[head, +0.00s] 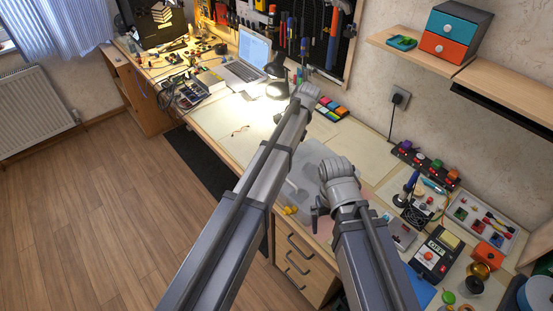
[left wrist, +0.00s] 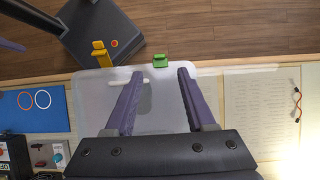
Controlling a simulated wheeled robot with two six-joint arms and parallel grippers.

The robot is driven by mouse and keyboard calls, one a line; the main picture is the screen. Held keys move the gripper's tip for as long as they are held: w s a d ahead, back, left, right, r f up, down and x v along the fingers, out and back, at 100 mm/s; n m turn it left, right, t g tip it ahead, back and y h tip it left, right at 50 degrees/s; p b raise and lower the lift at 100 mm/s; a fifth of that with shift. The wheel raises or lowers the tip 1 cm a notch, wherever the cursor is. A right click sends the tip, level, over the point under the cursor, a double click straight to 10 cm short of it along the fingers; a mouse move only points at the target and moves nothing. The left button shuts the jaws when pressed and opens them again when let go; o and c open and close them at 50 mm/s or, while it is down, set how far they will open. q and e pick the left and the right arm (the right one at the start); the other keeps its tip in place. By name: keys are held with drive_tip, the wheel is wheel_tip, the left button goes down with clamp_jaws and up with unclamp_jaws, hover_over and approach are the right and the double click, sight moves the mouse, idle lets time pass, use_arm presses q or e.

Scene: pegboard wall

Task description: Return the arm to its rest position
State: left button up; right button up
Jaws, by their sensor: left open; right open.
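My right gripper (head: 316,212) shows as small dark purple fingers beside its grey wrist, low over the front of the bench. It is open and I see nothing in it. My left arm (head: 250,190) reaches up across the head view, and its gripper is hidden there. In the left wrist view my left gripper (left wrist: 160,76) is open, with two purple fingers apart and nothing between them. It hangs over a translucent pale mat or tray (left wrist: 90,110).
The bench holds a laptop (head: 246,56), a lamp (head: 278,88), a meter (head: 436,255) and a parts tray (head: 480,215). A shelf (head: 420,48) with a drawer box (head: 455,33) juts out at right. Pale sheets (left wrist: 262,110) lie beside the mat.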

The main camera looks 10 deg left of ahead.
use_arm(q)
drive_tip(key=shift+w+d+r, duration=0.1)
drive_tip(key=shift+r, duration=0.15)
use_arm(e)
drive_tip(key=shift+r, duration=0.25)
